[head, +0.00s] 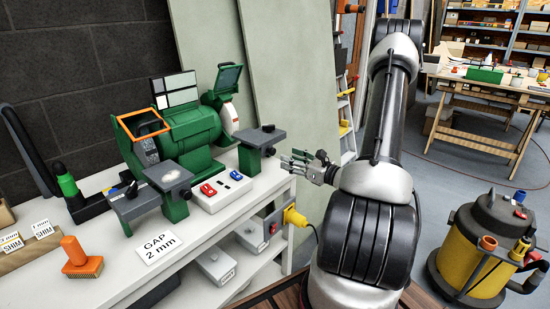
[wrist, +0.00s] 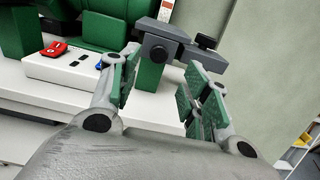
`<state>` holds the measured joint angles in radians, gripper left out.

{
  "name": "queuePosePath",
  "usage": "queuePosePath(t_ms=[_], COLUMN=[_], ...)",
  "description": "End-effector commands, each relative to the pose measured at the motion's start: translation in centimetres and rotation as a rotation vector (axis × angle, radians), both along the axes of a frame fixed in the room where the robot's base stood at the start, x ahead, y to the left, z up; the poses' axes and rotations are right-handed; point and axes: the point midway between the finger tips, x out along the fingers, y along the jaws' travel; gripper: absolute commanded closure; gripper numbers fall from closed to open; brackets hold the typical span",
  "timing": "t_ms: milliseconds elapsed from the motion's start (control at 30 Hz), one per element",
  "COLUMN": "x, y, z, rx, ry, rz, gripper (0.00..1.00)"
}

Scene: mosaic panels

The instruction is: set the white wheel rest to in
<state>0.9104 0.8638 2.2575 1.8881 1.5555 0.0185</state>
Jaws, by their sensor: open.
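The green bench grinder (head: 188,130) stands on the white bench. Its white wheel (head: 228,113) is at the right end, under a raised green shield (head: 229,77). The white wheel's rest (head: 262,137) is a grey block on a green bracket, with a dark knob (head: 268,128) by it. My gripper (head: 291,158) is open and empty, to the right of the rest. In the wrist view the rest (wrist: 160,47) lies ahead, near the fingertips of my gripper (wrist: 160,64); I cannot tell whether they touch. The white wheel is not clearly visible in the wrist view.
A left rest (head: 138,202) projects at the grinder's other end. A white switch box (head: 220,191) with red and blue switches sits in front. A card (head: 158,247) reads GAP 2 mm. A yellow plug (head: 294,217) hangs at the bench's right end.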

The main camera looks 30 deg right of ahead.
Motion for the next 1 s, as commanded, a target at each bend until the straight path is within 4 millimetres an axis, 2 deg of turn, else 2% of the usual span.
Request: queuePosePath(t_ms=[433, 600, 833, 867, 1000], x=[6.0, 7.1, 7.1, 7.1, 7.1], y=[2.4, 2.8, 2.7, 2.8, 2.8], z=[0.3, 0.3, 0.3, 0.3, 0.3], rx=[0.003, 0.003, 0.004, 0.004, 0.004], ry=[-0.008, -0.009, -0.008, -0.008, -0.008], rz=[0.007, 0.006, 0.005, 0.005, 0.005], gripper=[0.53, 0.53, 0.53, 0.56, 0.82])
